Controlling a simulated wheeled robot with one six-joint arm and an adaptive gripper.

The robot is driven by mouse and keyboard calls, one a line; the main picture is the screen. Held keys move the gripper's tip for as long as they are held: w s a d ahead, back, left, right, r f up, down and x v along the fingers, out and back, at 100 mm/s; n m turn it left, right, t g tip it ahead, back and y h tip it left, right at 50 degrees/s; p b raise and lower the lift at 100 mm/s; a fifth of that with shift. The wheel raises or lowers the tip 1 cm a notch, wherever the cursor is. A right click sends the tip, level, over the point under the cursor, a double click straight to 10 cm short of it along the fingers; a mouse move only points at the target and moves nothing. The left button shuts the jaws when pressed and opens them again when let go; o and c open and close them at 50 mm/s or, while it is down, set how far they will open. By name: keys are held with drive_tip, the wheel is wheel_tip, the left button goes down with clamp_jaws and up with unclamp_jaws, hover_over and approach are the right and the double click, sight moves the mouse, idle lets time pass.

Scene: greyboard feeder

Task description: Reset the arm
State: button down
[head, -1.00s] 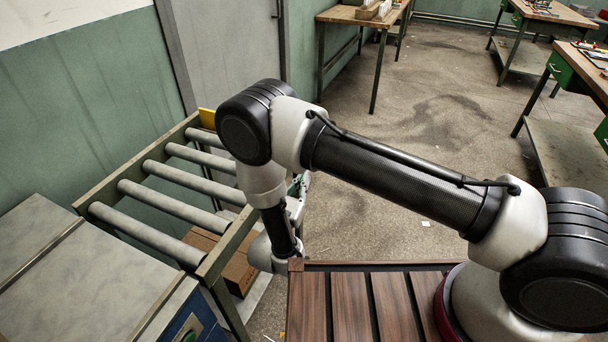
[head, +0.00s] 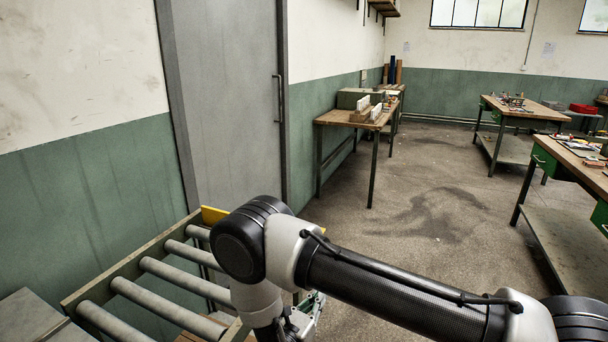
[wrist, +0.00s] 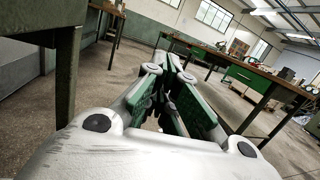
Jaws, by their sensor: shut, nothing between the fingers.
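My gripper (wrist: 173,64) shows in the wrist view with its green-and-grey fingers brought together and nothing between them. In the head view my arm reaches in from the lower right, bends at a black-capped joint, and drops beside the roller conveyor. Only a small part of the gripper shows there, low in the picture behind the arm, and its fingertips are hidden.
The roller conveyor (head: 176,312) stands at the lower left, close to my arm. A grey door (head: 230,100) is behind it. Workbenches stand at the back (head: 347,117) and at the right (head: 580,160). The floor (head: 430,215) between them is clear.

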drive_tip(key=s+d+r+m+g+h, duration=0.3)
drive_tip(key=d+r+m+g+h, duration=0.15)
drive_tip(key=d+m+g, duration=0.35)
drive_tip(key=s+d+r+m+g+y, duration=0.1)
drive_tip(key=s+d+r+m+y, duration=0.4)
drive_tip(key=r, duration=0.6)
drive_tip(key=s+d+r+m+g+y, duration=0.1)
drive_tip(key=s+d+r+m+y, duration=0.4)
drive_tip(key=s+d+r+m, duration=0.2)
drive_tip(key=s+d+r+m+g+y, duration=0.2)
drive_tip(key=s+d+r+m+y, duration=0.3)
drive_tip(key=d+r+m, duration=0.5)
wheel_tip(320, 180, up, 7)
drive_tip(key=shift+s+d+f, duration=0.15)
drive_tip(key=shift+s+d, duration=0.7)
drive_tip(key=shift+d, duration=0.35)
drive_tip(key=shift+a, duration=0.1)
